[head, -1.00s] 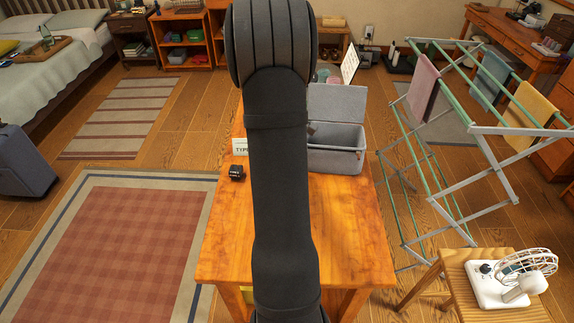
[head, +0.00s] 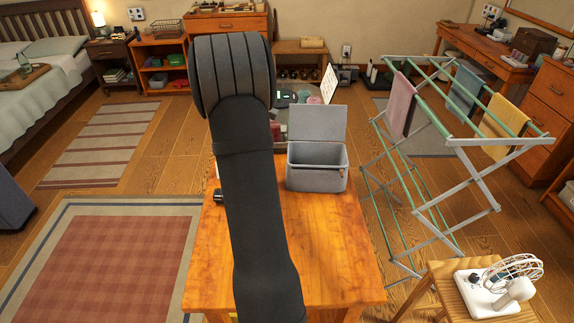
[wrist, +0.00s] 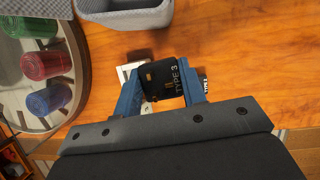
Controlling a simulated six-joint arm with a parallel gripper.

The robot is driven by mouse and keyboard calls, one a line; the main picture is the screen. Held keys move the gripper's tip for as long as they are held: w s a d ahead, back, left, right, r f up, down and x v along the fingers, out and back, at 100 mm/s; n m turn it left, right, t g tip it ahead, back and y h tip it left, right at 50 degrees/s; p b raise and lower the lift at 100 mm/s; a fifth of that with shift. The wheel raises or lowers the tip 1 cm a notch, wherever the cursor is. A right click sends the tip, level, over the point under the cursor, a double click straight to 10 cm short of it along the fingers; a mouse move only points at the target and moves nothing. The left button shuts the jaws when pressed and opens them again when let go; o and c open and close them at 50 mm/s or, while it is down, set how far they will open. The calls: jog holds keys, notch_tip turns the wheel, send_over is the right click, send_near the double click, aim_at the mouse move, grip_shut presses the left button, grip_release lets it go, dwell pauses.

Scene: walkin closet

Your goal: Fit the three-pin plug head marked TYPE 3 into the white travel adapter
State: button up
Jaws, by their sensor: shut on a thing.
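In the wrist view, my gripper (wrist: 165,95) has blue fingers shut on a black plug head (wrist: 163,78) marked TYPE 3. It holds the plug head over the wooden table. A white thing (wrist: 126,70) shows partly behind the left finger; I cannot tell whether it is the travel adapter or a card. A small black piece with a white label (wrist: 204,85) shows beside the right finger. In the head view, my arm hides the gripper and the plug head. A small black piece (head: 218,196) sits at the table's left edge.
A grey open-lidded box (head: 317,165) stands at the back of the wooden table (head: 330,240). A round tray (wrist: 60,110) with coloured rolls is beyond the table. A drying rack (head: 440,150) stands to the right. The table's front right is clear.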

jog(key=shift+w+a+f, duration=0.25)
jog(key=shift+w+f, duration=0.6)
jog(key=shift+w, duration=0.2)
jog(key=shift+w+a+f, duration=0.3)
jog(key=shift+w+f, duration=0.55)
jog(key=shift+w, duration=0.2)
jog(key=shift+w+a+f, duration=0.25)
jog(key=shift+w+f, duration=0.6)
jog(key=shift+w, duration=0.2)
jog(key=shift+f, duration=1.2)
dwell(0.6)
jog(key=o, duration=1.5)
jog(key=shift+c, duration=0.2)
jog(key=shift+r, duration=0.1)
notch_tip(320, 180, up, 8)
dwell(0.4)
